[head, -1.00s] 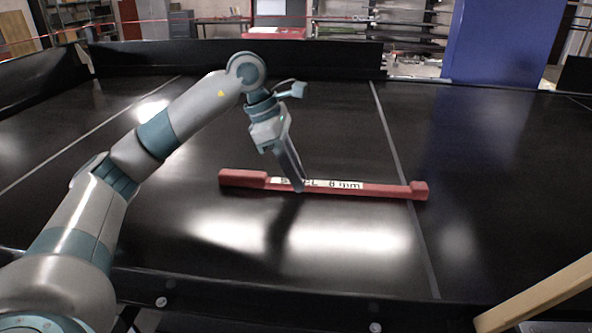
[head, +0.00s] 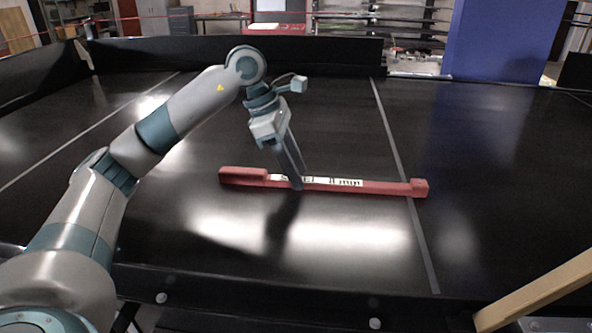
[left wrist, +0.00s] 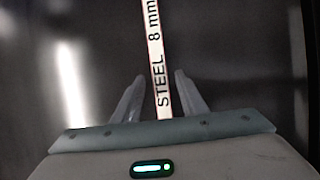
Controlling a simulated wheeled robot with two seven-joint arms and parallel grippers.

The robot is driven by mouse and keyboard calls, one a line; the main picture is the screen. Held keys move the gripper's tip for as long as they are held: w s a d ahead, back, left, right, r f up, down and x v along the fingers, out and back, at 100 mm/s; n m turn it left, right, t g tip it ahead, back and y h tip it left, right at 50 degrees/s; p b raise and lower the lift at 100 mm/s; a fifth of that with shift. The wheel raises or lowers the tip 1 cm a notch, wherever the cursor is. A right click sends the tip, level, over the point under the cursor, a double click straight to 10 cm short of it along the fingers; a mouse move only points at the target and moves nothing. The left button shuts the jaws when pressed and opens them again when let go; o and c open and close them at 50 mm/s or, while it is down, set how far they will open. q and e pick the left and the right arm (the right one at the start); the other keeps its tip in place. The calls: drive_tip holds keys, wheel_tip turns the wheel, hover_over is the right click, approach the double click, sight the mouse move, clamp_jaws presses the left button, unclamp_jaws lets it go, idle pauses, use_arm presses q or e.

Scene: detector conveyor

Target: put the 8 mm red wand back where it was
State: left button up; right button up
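The red wand (head: 390,188) lies flat on the black belt, running left to right in the head view. It has a thicker block at its left end and a small knob at its right end. Its white label reads "STEEL 8 mm" in the left wrist view (left wrist: 155,45). My left gripper (head: 297,186) points down at the label, left of the wand's middle. In the left wrist view the fingers (left wrist: 159,78) stand apart, one on each side of the wand, with a gap showing at each side. My right gripper is not in view.
The black belt (head: 340,115) is clear around the wand, with pale lines across it. A dark wall (head: 230,55) runs along the back. A blue panel (head: 500,40) stands at the back right. A wooden bar (head: 540,295) shows at the front right.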

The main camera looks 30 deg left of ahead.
use_arm(q)
drive_tip(key=b+v, duration=0.2)
drive_tip(key=v, duration=0.9)
drive_tip(key=shift+r+b, duration=0.35)
drive_tip(key=shift+a, duration=0.1)
idle(0.4)
